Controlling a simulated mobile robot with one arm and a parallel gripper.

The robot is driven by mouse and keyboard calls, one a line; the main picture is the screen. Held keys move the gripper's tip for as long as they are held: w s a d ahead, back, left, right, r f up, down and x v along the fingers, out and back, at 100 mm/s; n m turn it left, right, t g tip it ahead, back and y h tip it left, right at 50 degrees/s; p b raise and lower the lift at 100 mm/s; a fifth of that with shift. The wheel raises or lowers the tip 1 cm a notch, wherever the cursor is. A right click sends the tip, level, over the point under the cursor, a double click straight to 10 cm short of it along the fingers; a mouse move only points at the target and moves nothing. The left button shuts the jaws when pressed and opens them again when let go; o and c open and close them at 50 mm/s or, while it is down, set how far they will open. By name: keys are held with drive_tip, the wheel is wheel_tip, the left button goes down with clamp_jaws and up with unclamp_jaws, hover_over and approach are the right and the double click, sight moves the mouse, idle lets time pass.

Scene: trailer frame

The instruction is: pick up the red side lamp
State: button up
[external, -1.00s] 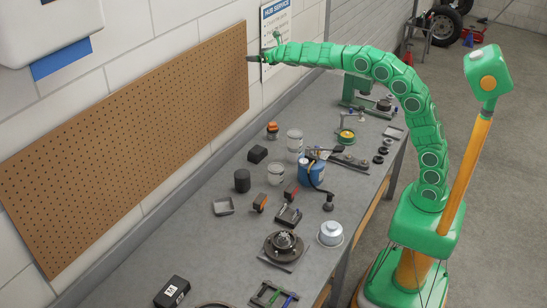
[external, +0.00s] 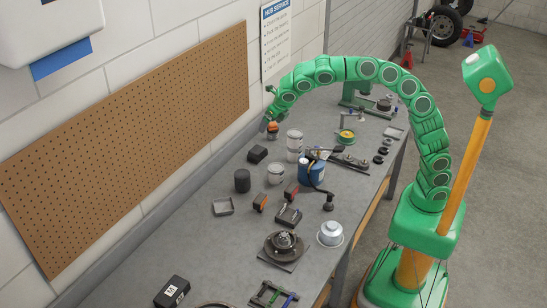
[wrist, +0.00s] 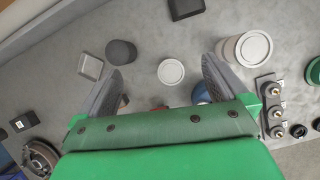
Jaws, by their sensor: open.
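The red side lamp (external: 291,190) is a small block with a red lens and dark base on the bench, left of the blue canister (external: 312,172). An amber-lensed lamp (external: 260,201) lies to its left. In the wrist view, a reddish bit (wrist: 159,108) shows at the edge of my gripper's body, which hides most of it; I take it for the red lamp. My gripper (external: 266,125) points down at the far wall side, well away from the red lamp in the external view. Its fingers are spread with nothing held between them in the wrist view (wrist: 160,84).
White tubs (external: 294,146), a black box (external: 257,154), a dark cylinder (external: 242,181) and a grey tray (external: 223,206) crowd the bench. The pegboard (external: 130,140) wall borders it.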

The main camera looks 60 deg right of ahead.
drive_tip(key=s+a+f+n+g, duration=0.1)
drive_tip(key=s+a+f+g, duration=0.2)
drive_tip(key=s, duration=0.4)
drive_tip(key=s+a+f+n+g, duration=0.1)
drive_tip(key=s+a+f+g, duration=0.1)
drive_tip(key=s+a, duration=0.45)
approach(292, 187)
drive_tip(key=f, duration=0.5)
drive_tip(key=shift+w+f, duration=0.2)
drive_tip(key=shift+f, duration=1.4)
drive_tip(key=f, duration=0.4)
drive_tip(key=shift+s+f, duration=0.1)
drive_tip(key=shift+s, duration=0.2)
drive_tip(key=shift+w+f, duration=0.1)
drive_tip(key=shift+f, duration=0.45)
drive_tip(key=c, duration=1)
drive_tip(key=shift+c, duration=0.2)
